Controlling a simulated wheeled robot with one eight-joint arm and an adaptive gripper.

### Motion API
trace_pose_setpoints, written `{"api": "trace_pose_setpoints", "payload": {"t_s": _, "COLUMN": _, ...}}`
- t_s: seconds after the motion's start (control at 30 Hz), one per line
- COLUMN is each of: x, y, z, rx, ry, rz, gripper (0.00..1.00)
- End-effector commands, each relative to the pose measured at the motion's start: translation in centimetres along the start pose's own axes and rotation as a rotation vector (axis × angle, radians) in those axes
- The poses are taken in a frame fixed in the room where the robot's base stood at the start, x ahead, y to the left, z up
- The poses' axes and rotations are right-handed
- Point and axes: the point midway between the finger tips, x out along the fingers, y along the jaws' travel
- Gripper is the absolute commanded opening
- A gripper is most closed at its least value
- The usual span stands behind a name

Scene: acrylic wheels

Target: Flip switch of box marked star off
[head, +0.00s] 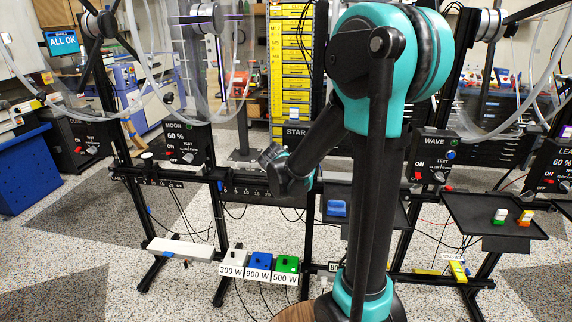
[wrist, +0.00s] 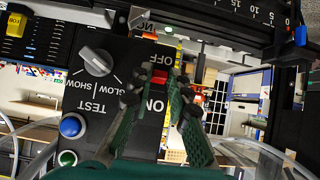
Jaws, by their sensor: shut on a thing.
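The box marked STAR (head: 296,132) stands behind my arm in the head view, and my arm hides most of its front. In the wrist view a black panel (wrist: 103,100) shows upside down, with a grey knob, a blue button and a green button. Its red switch (wrist: 159,77) sits between the printed OFF and ON. My gripper (wrist: 166,84) has its two green fingers at the panel, with the tips closed around the red switch. The fingertips partly cover the switch, so its exact tilt is hard to tell. The fingertips are not clear in the head view.
The MOON box (head: 187,144) is to the left and the WAVE box (head: 433,157) to the right, on black stands. A dark tray (head: 495,214) holds small coloured switches. White, blue and green (head: 287,264) wattage blocks sit low in front. A yellow drawer rack (head: 291,60) stands behind.

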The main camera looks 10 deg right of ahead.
Motion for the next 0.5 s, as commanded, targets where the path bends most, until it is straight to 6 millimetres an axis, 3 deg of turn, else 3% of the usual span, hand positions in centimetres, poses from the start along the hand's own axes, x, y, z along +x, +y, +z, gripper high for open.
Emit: {"api": "trace_pose_setpoints", "payload": {"t_s": 0.5, "x": 0.50, "y": -0.06, "z": 0.78, "rx": -0.001, "ry": 0.188, "rz": -0.001, "gripper": 0.00}}
